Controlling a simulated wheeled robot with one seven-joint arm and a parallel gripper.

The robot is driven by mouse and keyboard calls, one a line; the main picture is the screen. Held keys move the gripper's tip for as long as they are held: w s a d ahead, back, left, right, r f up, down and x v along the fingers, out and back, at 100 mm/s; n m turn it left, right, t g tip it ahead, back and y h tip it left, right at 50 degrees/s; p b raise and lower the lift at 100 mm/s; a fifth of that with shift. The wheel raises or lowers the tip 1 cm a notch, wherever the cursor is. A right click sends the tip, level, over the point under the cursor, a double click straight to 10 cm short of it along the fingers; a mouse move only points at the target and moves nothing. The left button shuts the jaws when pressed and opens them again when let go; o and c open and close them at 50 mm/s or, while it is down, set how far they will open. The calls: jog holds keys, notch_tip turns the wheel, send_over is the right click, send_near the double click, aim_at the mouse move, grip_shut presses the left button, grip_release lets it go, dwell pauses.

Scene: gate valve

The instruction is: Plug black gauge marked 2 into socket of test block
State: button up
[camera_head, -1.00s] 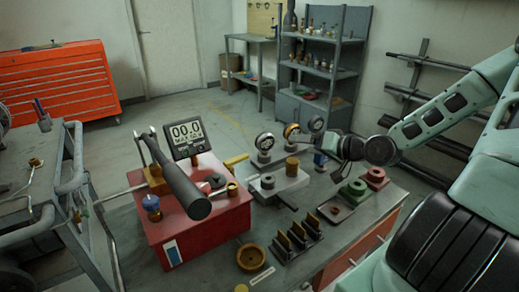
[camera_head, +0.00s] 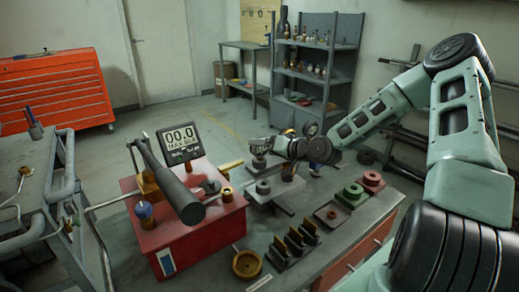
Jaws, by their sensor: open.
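Several round dial gauges stand in a row at the back of the workbench. The left gauge (camera_head: 259,148) has a dark base, and the right gauge (camera_head: 312,130) shows beyond my gripper. A middle gauge is mostly hidden behind the gripper. The numbers are too small to read, so I cannot tell which is marked 2. My gripper (camera_head: 277,146) is open, pointing left, close to the left and middle gauges; contact cannot be told. A light grey block (camera_head: 284,203) in front of the gauges carries a dark ring (camera_head: 263,187), possibly the socket, and a brass cylinder (camera_head: 287,173).
A red box (camera_head: 200,232) with a display (camera_head: 180,139) and a long dark handle (camera_head: 175,182) stands left. Green (camera_head: 354,190) and red (camera_head: 372,179) ringed parts sit right. A slotted dark rack (camera_head: 292,245) and a brass ring (camera_head: 247,264) lie in front.

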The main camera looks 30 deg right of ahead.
jog(key=shift+x, duration=2)
jog(key=shift+r, duration=0.1)
jog(key=c, duration=1.2)
jog(key=shift+o, duration=0.2)
